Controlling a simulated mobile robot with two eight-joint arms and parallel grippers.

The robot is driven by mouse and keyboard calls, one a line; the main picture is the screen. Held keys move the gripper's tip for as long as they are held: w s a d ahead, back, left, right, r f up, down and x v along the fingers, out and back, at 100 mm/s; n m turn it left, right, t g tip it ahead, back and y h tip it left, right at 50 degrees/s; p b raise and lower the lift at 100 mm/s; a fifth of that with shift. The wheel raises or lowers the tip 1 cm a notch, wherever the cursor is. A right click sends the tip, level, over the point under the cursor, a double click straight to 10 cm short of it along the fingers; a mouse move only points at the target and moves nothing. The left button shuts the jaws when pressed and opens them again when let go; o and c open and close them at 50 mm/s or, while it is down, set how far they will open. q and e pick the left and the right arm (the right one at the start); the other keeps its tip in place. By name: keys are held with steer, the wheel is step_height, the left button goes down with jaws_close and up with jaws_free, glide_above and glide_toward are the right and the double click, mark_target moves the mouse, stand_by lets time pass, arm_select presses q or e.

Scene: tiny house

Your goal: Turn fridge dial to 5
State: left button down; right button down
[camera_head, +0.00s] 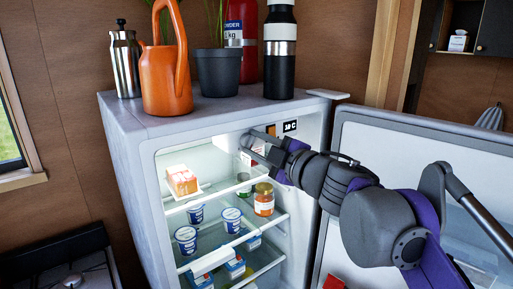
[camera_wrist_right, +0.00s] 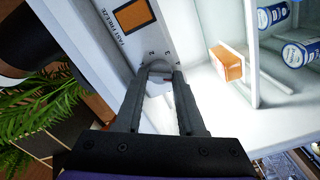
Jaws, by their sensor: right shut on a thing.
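The fridge (camera_head: 130,135) stands with its door (camera_head: 372,130) open to the right. My right gripper (camera_head: 254,149) reaches into the top of the fridge compartment. In the right wrist view my right gripper (camera_wrist_right: 160,80) is shut on the grey fridge dial (camera_wrist_right: 158,66), one finger on each side of it. Small number marks (camera_wrist_right: 152,53) show beside the dial on the white panel. The dial's pointer and the number it is set to cannot be read. My left gripper is in neither view.
An orange square marked FAST FREEZE (camera_wrist_right: 133,16) is on the same panel. Shelves below hold a pink-orange carton (camera_head: 182,180), a jar (camera_head: 264,199) and several yogurt cups. An orange watering can (camera_head: 165,85) and a black flask (camera_head: 279,65) stand on top.

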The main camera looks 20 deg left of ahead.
steer(key=shift+m, duration=1.5)
steer(key=c, duration=0.5)
jaws_free()
steer(key=shift+s+d+b, duration=0.25)
steer(key=shift+d+b, duration=0.15)
steer(key=shift+d, duration=0.05)
steer(key=b+v, duration=0.1)
steer(key=v, duration=0.8)
steer(key=shift+s+d, duration=0.3)
